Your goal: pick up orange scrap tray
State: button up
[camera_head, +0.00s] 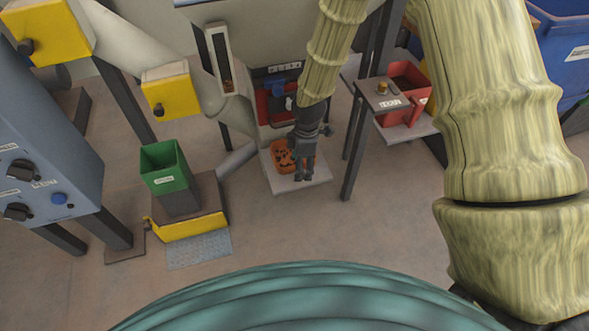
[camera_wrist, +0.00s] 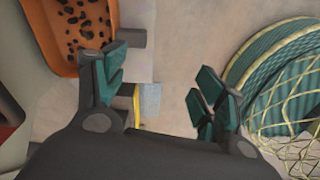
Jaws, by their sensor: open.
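The orange scrap tray (camera_head: 281,155) sits on a pale low shelf (camera_head: 309,184) below the machine, with dark bits in it. My gripper (camera_head: 304,172) is over the right side of that shelf, overlapping the tray's right part in the head view. In the wrist view the orange tray (camera_wrist: 72,40) is at the upper left, beside the left finger and outside the gap between the fingers. My gripper (camera_wrist: 160,92) is open and empty there. The left finger hides a part of the tray's edge.
A green bin (camera_head: 165,165) stands on a yellow-edged base to the left. A red bin (camera_head: 408,92) and a small stand (camera_head: 386,92) are to the right, with a dark post (camera_head: 353,150) close to my gripper. Open floor lies in front of the shelf.

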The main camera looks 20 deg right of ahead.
jog(key=w+f+n+b, duration=0.1)
jog(key=w+f+b, duration=0.2)
jog(key=w+d+f+n+b, duration=0.1)
jog(key=b, duration=0.1)
jog(key=shift+w+f+n+h, duration=0.3)
jog(key=shift+w+f+h, duration=0.05)
jog(key=shift+h, duration=0.05)
jog(key=shift+f+b, duration=1.55)
jog(key=shift+f, duration=1.05)
jog(key=shift+c, duration=0.5)
jog(key=c, duration=1.3)
jog(key=shift+o, duration=0.2)
jog(key=shift+r, duration=0.15)
